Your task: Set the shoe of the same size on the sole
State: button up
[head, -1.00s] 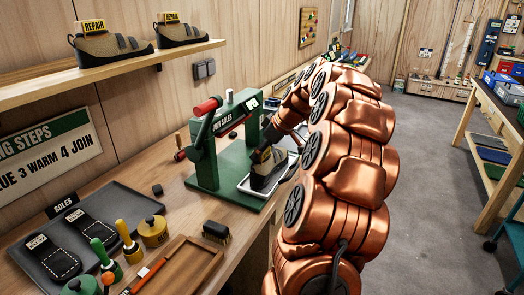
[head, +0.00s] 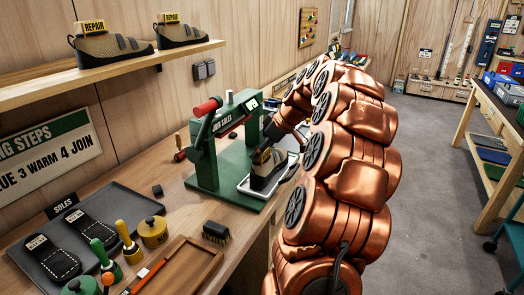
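A shoe (head: 266,176) with a yellow tag is at the green press (head: 205,165) marked "JOIN SOLES", over its pale tray (head: 243,187). I cannot tell whether it rests there, and any sole under it is hidden. My gripper (head: 271,142) is at the top of this shoe; its fingers are too dark and small to tell open from shut. Two shoes with yellow "REPAIR" tags, a left one (head: 103,48) and a right one (head: 178,34), stand on the wall shelf. Two black soles, one at left (head: 56,264) and one at right (head: 98,233), lie on the dark tray (head: 130,200) labelled "SOLES".
Green and yellow handled tools (head: 128,245), a yellow pot (head: 153,232), a brush (head: 215,232) and a wooden tray (head: 195,262) crowd the near bench. A second bench (head: 483,115) stands right, across open floor.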

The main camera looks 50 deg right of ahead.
jog(key=v, duration=1.1)
jog(key=shift+r, duration=0.1)
jog(key=s+a+f+g+y+p, duration=0.1)
jog(key=a+f+g, duration=0.1)
jog(key=a, duration=1.3)
jog(key=s+a+f+g+p, duration=0.1)
jog(key=s+a+f+g, duration=0.1)
jog(key=a, duration=1.3)
jog(key=s+a+f+m+g+h, duration=0.1)
jog(key=s+a+f, duration=0.2)
jog(key=s, duration=0.4)
jog(key=s+a+f+m+g+h+p, duration=0.1)
jog(key=s+a+f, duration=0.2)
jog(key=s, duration=0.3)
jog(key=s+a+f+m+g, duration=0.1)
jog(key=s+a+f+g, duration=0.1)
jog(key=s, duration=0.5)
jog(key=shift+s+a+f+h, duration=0.4)
jog(key=shift+a+f, duration=0.15)
jog(key=shift+f, duration=0.35)
